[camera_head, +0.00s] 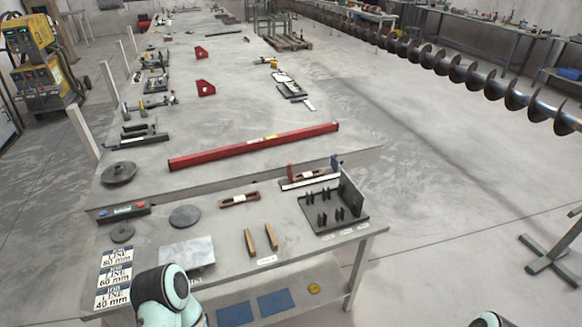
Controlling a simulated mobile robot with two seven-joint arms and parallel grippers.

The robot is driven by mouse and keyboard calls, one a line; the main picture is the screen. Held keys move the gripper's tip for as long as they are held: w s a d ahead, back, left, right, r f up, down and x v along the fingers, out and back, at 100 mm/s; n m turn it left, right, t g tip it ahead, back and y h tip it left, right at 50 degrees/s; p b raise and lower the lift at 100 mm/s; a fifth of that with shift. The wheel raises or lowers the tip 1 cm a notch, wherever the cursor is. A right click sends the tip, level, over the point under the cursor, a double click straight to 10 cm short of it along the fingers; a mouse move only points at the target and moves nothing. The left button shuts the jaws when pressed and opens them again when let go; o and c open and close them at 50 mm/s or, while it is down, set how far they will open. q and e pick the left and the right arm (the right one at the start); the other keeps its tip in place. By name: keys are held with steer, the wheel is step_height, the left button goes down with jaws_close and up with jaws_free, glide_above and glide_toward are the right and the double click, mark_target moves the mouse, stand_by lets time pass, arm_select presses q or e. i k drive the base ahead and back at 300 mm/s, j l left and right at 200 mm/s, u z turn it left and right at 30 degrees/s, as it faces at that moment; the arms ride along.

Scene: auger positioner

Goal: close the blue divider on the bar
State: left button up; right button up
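A small upright blue piece (334,163), likely the blue divider, stands at the right end of a short bar (308,181) near the middle of the work table. A small red upright piece (290,171) stands at the left end of the same bar. At this size I cannot tell how the blue piece is set on the bar. Only a rounded pale link of my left arm shows at the bottom left, and a bit of my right arm at the bottom right. Neither gripper is in view, and both arms are well apart from the bar.
A black tray with upright plates (350,222) stands just in front of the bar. A long red beam (255,146) lies behind it. Two wooden blocks (261,239), a grey plate (187,252) and dark discs (185,216) lie nearer. Clear tabletop lies between them.

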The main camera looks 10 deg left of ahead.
mark_target(333, 162)
steer(key=i+l+u, duration=0.1)
steer(key=u, duration=0.85)
steer(key=i+l+u, duration=0.1)
steer(key=l+u, duration=0.7)
steer(key=l, duration=0.15)
steer(key=l+u, duration=0.1)
steer(key=l, duration=0.45)
steer(key=k+l+u, duration=0.1)
steer(key=l, duration=0.45)
